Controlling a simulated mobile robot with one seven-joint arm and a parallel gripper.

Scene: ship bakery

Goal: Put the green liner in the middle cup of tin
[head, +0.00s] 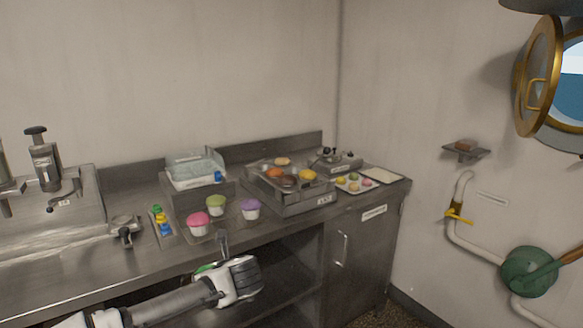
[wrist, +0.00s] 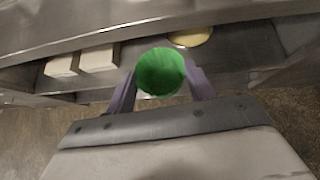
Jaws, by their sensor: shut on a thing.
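My gripper (head: 216,255) is in front of the counter's front edge, at the lower middle of the head view. It is shut on the green liner (wrist: 160,72), which sits between the two fingers in the wrist view. A bit of the liner's green (head: 204,267) shows beside my gripper in the head view. Pink (head: 199,221), green (head: 215,203) and purple (head: 250,206) cupcakes stand on the counter beyond my gripper. I cannot make out for sure which thing is the tin or its middle cup.
The steel counter (head: 150,262) has open shelves below. White boxes (wrist: 99,59) and a yellow round thing (wrist: 191,37) show in the wrist view. Bottles (head: 162,222), a glassy bin (head: 195,168) and a pastry tray (head: 322,198) stand on the counter.

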